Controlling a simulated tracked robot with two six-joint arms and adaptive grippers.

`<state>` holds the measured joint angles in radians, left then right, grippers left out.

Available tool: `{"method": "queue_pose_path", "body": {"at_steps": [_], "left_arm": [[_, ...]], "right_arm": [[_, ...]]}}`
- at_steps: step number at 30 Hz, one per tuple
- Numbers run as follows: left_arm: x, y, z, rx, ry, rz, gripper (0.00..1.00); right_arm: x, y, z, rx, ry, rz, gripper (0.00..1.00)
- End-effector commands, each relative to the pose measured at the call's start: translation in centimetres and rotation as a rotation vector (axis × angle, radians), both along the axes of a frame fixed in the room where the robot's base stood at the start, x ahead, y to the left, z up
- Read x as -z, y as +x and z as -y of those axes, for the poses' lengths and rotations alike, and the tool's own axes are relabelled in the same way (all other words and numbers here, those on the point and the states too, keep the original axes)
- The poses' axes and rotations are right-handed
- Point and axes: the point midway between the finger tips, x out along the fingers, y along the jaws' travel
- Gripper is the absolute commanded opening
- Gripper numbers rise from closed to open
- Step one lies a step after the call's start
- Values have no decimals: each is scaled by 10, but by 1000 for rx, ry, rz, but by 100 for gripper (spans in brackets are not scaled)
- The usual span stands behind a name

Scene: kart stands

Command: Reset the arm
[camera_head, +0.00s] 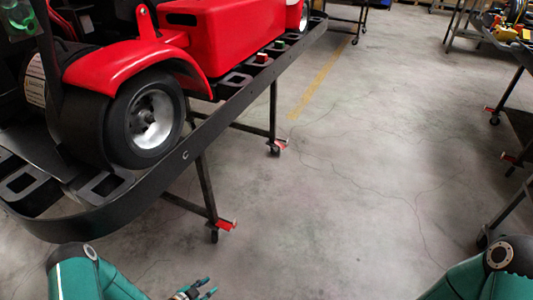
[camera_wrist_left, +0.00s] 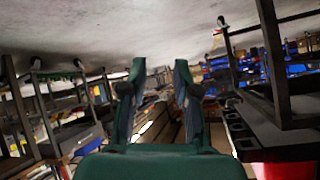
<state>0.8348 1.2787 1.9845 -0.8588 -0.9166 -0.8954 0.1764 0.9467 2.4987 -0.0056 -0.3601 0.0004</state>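My left gripper (camera_head: 209,288) shows at the bottom edge of the head view, low over the concrete floor, just right of my green left arm (camera_head: 85,275). In the left wrist view the two fingers of the left gripper (camera_wrist_left: 160,70) stand apart with nothing between them, so it is open and empty. My green right arm (camera_head: 485,272) shows at the bottom right corner of the head view. Its gripper is outside the picture.
A red kart (camera_head: 225,35) with black tires sits on a black wheeled stand (camera_head: 150,195) at the left. Another stand (camera_head: 515,110) is at the right edge. The concrete floor (camera_head: 340,190) between them is clear. The wrist view appears upside down, with floor along the top.

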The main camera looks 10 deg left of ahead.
Motion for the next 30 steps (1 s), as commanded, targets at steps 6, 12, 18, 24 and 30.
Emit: {"method": "queue_pose_path", "body": {"at_steps": [6,12,18,24,30], "left_arm": [[-128,-34,93,-235,-270,-516,30],[-204,-96,143,-485,-358,-866,30],[-237,-132,160,-633,-375,-1016,30],[-239,-138,161,-660,-376,-1040,30],[-238,-137,161,-657,-376,-1037,30]], "right_arm": [[-88,0,0,0,0,0,40],[-127,0,0,0,0,0,40],[-141,0,0,0,0,0,40],[-141,0,0,0,0,0,40],[-140,0,0,0,0,0,40]]}}
